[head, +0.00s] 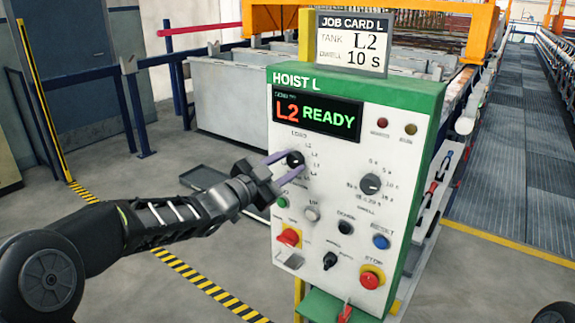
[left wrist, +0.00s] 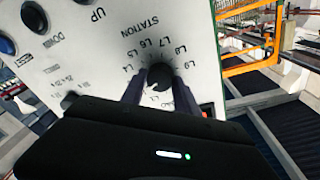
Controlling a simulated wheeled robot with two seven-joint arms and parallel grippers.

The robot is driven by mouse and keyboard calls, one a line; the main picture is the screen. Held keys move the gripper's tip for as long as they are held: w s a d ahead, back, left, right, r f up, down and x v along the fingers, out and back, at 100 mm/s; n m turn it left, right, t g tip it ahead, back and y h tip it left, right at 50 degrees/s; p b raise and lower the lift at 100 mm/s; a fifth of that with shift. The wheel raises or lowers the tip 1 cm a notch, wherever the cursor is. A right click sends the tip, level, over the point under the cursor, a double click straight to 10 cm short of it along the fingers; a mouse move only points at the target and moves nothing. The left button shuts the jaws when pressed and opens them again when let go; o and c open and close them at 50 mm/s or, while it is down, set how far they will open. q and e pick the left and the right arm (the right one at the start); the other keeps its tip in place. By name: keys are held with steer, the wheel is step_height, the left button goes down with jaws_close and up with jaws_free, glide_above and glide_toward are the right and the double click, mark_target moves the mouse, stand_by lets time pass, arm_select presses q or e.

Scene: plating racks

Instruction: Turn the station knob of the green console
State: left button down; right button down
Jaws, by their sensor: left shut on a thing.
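The green-topped console (head: 355,88) stands in the centre, with a white face and a screen (head: 317,116) reading "L2 READY". The black station knob (head: 295,158) is at the upper left of its face, ringed by position labels. My left gripper (head: 285,165) reaches it from the left and is shut on it, one finger on each side. In the left wrist view the knob (left wrist: 160,77) sits between the finger tips (left wrist: 160,90), under the word "STATION". The knob's pointer is too small to read for certain. My right gripper is out of view.
A job card (head: 353,45) above the console reads tank L2, dwell 10 S. The dwell knob (head: 371,184), a blue button (head: 381,242) and a red stop button (head: 371,277) are on the same face. Open floor lies left; tanks (head: 235,88) stand behind.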

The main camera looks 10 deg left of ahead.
arm_select(q)
steer(key=n, duration=0.7)
steer(key=shift+f+t+b, duration=0.2)
steer(key=shift+t+b, duration=0.2)
steer(key=n, duration=0.4)
steer(key=shift+t+y, duration=0.3)
steer(key=shift+y, duration=0.1)
steer(key=shift+d+n+y+b, duration=0.1)
steer(key=shift+n+y+b, duration=0.3)
steer(key=shift+n, duration=1.5)
steer(key=c, duration=0.9)
jaws_free()
steer(key=shift+s, duration=0.1)
steer(key=b+v, duration=0.2)
steer(key=v, duration=0.5)
steer(key=shift+s+f, duration=0.1)
steer(key=shift+s, duration=0.2)
